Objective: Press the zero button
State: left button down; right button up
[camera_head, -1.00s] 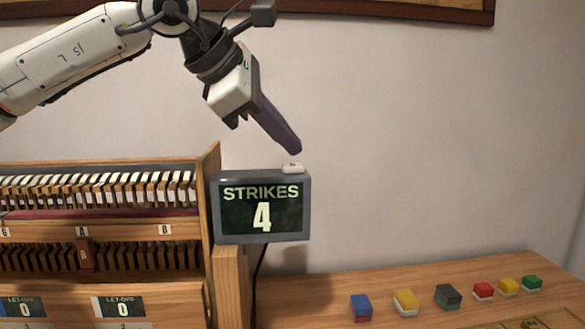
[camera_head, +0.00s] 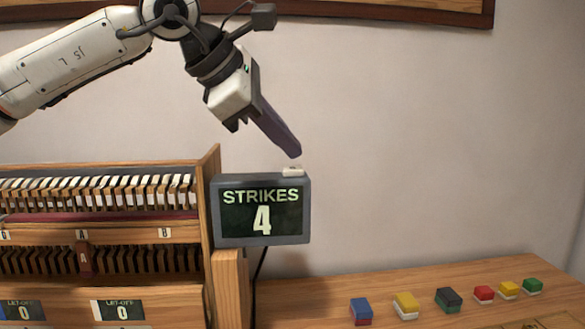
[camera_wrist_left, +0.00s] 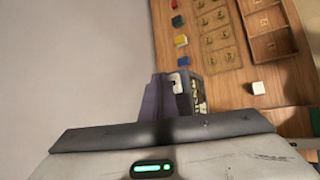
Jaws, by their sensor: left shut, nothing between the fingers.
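A small white button (camera_head: 293,171) sits on the top right of the grey counter display (camera_head: 222,215), which reads "STRIKES 4". I take it for the zero button. My left gripper (camera_head: 291,152) is shut and empty, its dark purple fingers slanting down to the right. The fingertips are just above the button, with a small gap in the head view. In the left wrist view, the fingers (camera_wrist_left: 160,97) show beside the white button (camera_wrist_left: 182,84) and part of the display (camera_wrist_left: 197,93). My right gripper is not in view.
A wooden piano-action model (camera_head: 212,200) with rows of keys stands left of the display. Several coloured blocks (camera_head: 405,304) lie on the wooden table (camera_head: 320,287) at right.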

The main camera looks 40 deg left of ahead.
aim_at(286, 169)
pick_arm(q)
jog(key=shift+f, duration=0.15)
dwell(0.7)
jog(key=shift+f+b, duration=0.25)
jog(key=shift+b, duration=0.05)
jog(key=shift+f+b, duration=0.4)
jog(key=shift+f, duration=0.1)
dwell(0.5)
jog(key=shift+r, duration=0.1)
jog(key=shift+r+p, duration=0.8)
jog(key=shift+p, duration=0.1)
notch_tip(286, 169, up, 5)
jog(key=p, duration=0.4)
jog(key=shift+p, duration=0.35)
